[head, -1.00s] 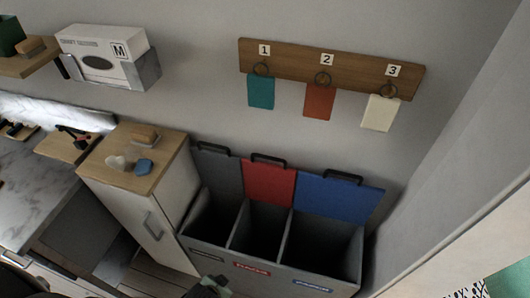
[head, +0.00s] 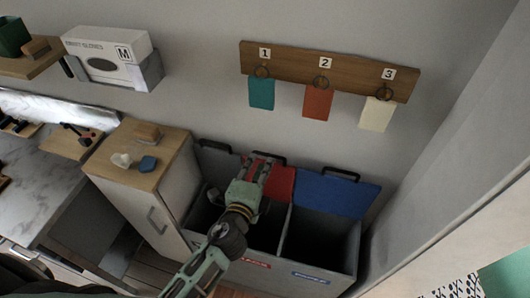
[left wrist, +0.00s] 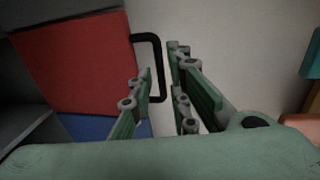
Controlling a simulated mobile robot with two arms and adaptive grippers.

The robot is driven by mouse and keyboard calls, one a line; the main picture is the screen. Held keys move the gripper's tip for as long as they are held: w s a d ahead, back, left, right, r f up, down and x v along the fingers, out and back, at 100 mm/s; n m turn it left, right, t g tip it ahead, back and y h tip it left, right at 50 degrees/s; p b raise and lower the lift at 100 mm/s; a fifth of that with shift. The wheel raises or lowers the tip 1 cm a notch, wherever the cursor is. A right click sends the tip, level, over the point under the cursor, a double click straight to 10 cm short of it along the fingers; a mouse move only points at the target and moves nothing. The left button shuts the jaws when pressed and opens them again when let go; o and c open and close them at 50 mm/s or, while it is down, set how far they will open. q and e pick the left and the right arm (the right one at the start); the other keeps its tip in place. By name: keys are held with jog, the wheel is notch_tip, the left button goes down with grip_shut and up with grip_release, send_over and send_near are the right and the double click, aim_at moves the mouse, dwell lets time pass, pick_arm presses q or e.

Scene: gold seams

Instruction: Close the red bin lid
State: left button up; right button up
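The red lid (head: 281,182) stands open, leaning up against the wall behind the middle bin compartment, in the head view. Its black handle (head: 270,158) is at its top edge, partly hidden by my gripper. In the left wrist view the red lid (left wrist: 80,62) fills the left side, and the handle (left wrist: 158,62) shows at its edge by my fingers. My left gripper (head: 255,168) is in front of the red lid near the handle. Its fingers are apart in the left wrist view (left wrist: 160,80), with nothing clearly clasped. My right gripper is not seen.
The blue lid (head: 338,193) to the right and the grey lid (head: 216,167) to the left also stand open. A cabinet (head: 140,165) with small items on top adjoins the bins. A numbered rack (head: 300,70) with hanging cards is above.

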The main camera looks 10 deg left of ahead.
aim_at(265, 154)
pick_arm(q)
jog(key=w, duration=0.4)
jog(key=w+f, duration=0.1)
jog(key=w, duration=0.1)
jog(key=shift+d, duration=0.1)
jog(key=shift+c, duration=0.5)
grip_shut()
